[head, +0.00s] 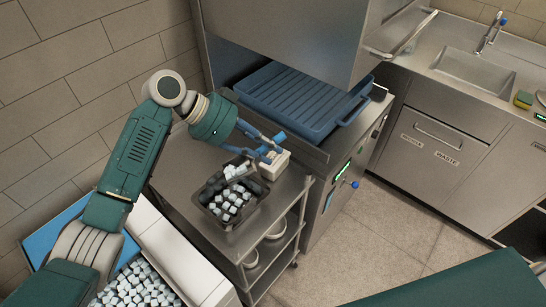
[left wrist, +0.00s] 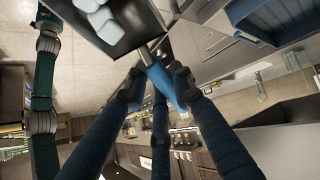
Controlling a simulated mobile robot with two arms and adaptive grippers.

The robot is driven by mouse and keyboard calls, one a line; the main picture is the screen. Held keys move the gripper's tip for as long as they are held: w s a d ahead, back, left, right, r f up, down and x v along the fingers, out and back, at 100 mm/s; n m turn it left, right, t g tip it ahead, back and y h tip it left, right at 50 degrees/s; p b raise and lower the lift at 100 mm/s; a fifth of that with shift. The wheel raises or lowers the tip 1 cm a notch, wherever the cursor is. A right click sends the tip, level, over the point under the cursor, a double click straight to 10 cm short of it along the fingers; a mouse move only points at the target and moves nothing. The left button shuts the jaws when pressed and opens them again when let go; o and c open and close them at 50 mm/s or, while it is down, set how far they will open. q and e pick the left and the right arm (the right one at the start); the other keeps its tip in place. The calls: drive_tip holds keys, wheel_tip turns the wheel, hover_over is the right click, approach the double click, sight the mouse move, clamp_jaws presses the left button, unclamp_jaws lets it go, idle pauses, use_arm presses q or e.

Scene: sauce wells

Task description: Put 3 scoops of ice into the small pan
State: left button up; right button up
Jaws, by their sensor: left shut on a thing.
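My left gripper (head: 269,149) is shut on the blue handle of a scoop (left wrist: 163,82), over the cart. In the left wrist view, the scoop's dark bowl (left wrist: 112,43) at the top holds a few white ice cubes (left wrist: 100,17). The small pan (head: 213,222) is dark and stands on the steel cart, just left of and below the gripper in the head view. Many ice cubes (head: 229,207) lie in it. The scoop's bowl seems to be over the pan's far part; its exact height cannot be told. My right gripper is not in view.
An ice chest (head: 181,256) with many cubes stands at the lower left. A small white container (head: 279,168) stands behind the pan, close to the gripper. A blue ribbed rack (head: 300,100) lies beyond the cart.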

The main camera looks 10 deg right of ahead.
use_arm(q)
drive_tip(key=a+r+h+b, duration=0.1)
drive_tip(key=b, duration=0.1)
drive_tip(key=a+r+h+b, duration=0.1)
drive_tip(key=a+h+b, duration=0.1)
drive_tip(key=a+r+h+b, duration=0.1)
drive_tip(key=h+b, duration=0.1)
drive_tip(key=shift+s+a+r+m, duration=0.2)
drive_tip(key=shift+a+m, duration=0.1)
drive_tip(key=shift+a, duration=0.1)
drive_tip(key=shift+a+r+h+b, duration=0.45)
drive_tip(key=shift+r+h+b, duration=0.1)
drive_tip(key=shift+h+b, duration=0.2)
